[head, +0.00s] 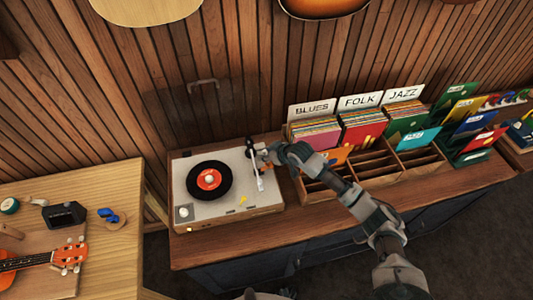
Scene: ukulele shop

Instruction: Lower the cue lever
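The turntable (228,212) stands on the wooden cabinet, with a black record with an orange-red label (209,179) on its platter. The tonearm (256,172) runs along the right side of the deck, off the record, with its dark pivot end at the back. My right gripper (264,156) reaches in from the right and is over the tonearm's rear right part, at or very near the deck. Its fingers are small here, and I cannot tell whether they are open or touching anything. The cue lever cannot be made out beside the gripper. My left gripper is not in view.
The clear dust cover (212,108) stands raised behind the deck. Record bins with Blues (311,109), Folk (360,102) and Jazz (403,94) cards stand close right, under my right arm. A wooden table (112,190) with a ukulele (40,260) is at left.

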